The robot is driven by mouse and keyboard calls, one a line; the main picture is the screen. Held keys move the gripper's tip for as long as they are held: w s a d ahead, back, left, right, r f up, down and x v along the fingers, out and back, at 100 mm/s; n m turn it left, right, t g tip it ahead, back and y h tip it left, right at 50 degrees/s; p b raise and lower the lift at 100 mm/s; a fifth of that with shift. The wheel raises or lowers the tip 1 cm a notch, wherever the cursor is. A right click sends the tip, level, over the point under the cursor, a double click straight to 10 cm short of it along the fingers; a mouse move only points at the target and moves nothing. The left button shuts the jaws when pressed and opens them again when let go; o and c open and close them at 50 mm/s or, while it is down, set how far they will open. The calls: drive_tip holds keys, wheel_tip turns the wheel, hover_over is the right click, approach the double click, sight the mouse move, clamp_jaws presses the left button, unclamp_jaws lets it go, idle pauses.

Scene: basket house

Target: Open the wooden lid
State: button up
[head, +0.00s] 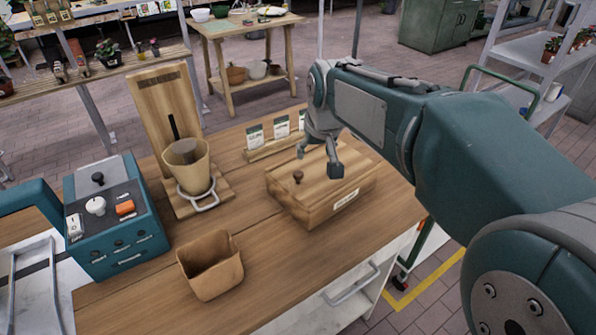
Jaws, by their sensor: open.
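A wooden box with a flat wooden lid (296,198) sits on the wooden table. The lid looks closed and has a small dark round knob (298,177) near its left side. A white label (346,199) is on the box's front. My gripper (318,160) is open and points down over the back part of the lid, to the right of the knob. Its fingers hold nothing. I cannot tell whether a fingertip touches the lid. The arm hides part of the box's back right area.
A brown open container (210,268) stands at the table's front. A wooden cup (187,160) on a stand and a teal control box (115,215) are to the left. A rack of seed packets (281,130) stands behind the box. Bare tabletop (262,262) lies in front of it.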

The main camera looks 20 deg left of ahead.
sight(299, 173)
drive_tip(key=x, duration=0.4)
drive_tip(key=a+x, duration=0.1)
drive_tip(key=x, duration=0.3)
drive_tip(key=a+x, duration=0.1)
drive_tip(key=x, duration=0.3)
drive_tip(key=shift+a+r, duration=0.1)
drive_tip(key=shift+a, duration=0.15)
clamp_jaws()
